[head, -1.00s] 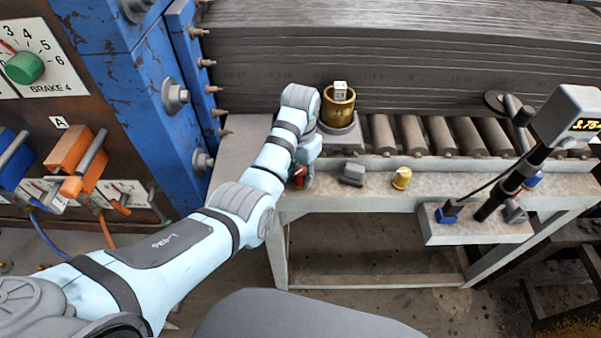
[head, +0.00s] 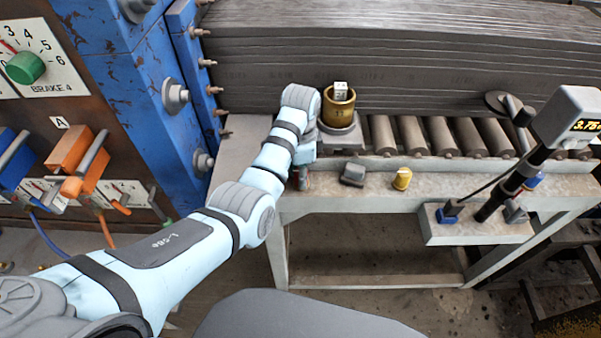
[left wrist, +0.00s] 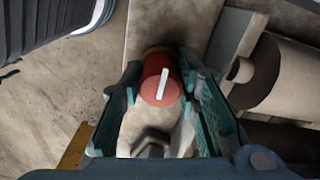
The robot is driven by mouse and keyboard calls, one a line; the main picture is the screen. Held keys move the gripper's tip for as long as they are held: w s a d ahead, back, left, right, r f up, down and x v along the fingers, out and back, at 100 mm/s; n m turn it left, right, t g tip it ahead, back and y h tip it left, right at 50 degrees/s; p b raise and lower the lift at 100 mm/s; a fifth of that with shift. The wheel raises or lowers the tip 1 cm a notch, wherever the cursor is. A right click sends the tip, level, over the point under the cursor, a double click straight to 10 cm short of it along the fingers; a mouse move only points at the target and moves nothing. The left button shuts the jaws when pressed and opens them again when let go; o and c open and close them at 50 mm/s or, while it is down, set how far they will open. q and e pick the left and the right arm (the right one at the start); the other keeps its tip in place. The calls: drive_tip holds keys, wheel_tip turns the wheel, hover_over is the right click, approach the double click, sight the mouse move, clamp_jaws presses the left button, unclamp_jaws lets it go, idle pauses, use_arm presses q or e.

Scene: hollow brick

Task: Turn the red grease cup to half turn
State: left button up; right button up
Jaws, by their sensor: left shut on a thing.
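The red grease cup (left wrist: 160,82) shows in the left wrist view as a short red cylinder with a white bar mark on its end face, the bar leaning slightly to the right. My left gripper (left wrist: 163,90) has a finger on each side of the cup and is shut on it. In the head view my left gripper (head: 302,172) is at the left end of the bench's front ledge, and it mostly hides the cup there. My right gripper is not in view.
A grey cup (head: 353,174) and a yellow cup (head: 402,179) stand on the ledge to the right. A brass pot (head: 338,108) stands behind. A display post (head: 520,172) is at the right. The blue machine frame (head: 160,100) is close on the left.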

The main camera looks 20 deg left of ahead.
use_arm(q)
drive_tip(key=shift+w+r, duration=0.2)
idle(0.3)
drive_tip(key=o, duration=0.9)
drive_tip(key=shift+s, duration=0.1)
drive_tip(key=shift+f, duration=0.1)
